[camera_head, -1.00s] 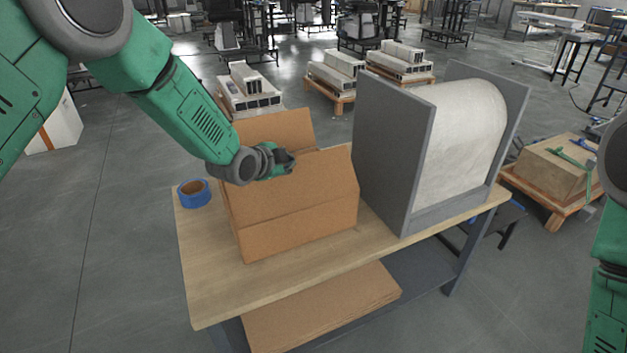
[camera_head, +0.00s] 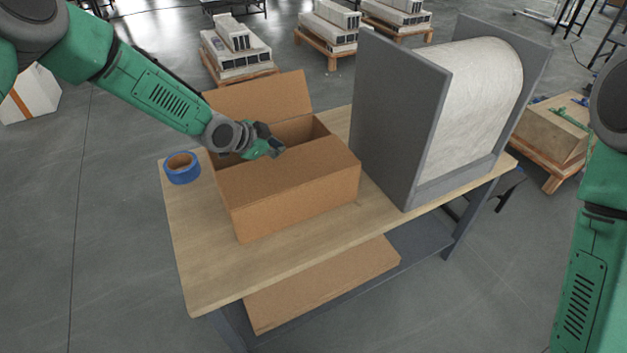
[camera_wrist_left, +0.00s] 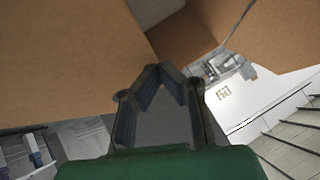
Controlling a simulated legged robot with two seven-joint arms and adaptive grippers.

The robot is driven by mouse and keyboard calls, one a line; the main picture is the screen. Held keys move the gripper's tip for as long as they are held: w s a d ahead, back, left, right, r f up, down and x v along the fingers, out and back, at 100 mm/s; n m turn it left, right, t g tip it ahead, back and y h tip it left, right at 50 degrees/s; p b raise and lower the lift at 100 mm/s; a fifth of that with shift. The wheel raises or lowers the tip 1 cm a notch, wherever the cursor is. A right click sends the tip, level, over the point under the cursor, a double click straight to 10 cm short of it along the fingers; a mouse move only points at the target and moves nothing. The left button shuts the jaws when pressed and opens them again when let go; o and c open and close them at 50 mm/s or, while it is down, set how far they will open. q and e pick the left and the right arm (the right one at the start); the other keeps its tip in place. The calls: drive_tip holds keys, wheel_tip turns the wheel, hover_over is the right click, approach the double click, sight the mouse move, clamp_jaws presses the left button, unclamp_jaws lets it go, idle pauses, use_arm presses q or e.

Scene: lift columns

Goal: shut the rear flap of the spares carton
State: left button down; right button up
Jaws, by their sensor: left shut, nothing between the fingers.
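The spares carton (camera_head: 300,205) is a brown cardboard box on the workbench. Its rear flap (camera_head: 262,97) stands up at the back, leaning away from the opening. Its front flap (camera_head: 290,172) slopes inward over the front part of the opening, and a dark gap shows behind it. My left gripper (camera_head: 278,150) is shut and empty, over the opening at the front flap's inner edge; I cannot tell if it touches. In the left wrist view, its fingertips (camera_wrist_left: 160,72) meet, with brown cardboard (camera_wrist_left: 60,55) filling the upper left. My right gripper is out of view.
A blue tape roll (camera_head: 182,168) lies on the workbench (camera_head: 205,265) left of the carton. A tall grey-sided stand with a white rounded block (camera_head: 480,100) stands close on the right. Flattened cardboard (camera_head: 320,285) lies on the lower shelf. Bare bench top shows in front.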

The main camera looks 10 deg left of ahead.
use_arm(q)
drive_tip(key=shift+a+f, duration=0.25)
drive_tip(key=shift+f, duration=0.2)
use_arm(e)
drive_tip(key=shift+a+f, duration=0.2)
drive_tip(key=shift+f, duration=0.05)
use_arm(q)
drive_tip(key=shift+f, duration=0.2)
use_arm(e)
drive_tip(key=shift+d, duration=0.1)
use_arm(q)
drive_tip(key=shift+r, duration=0.1)
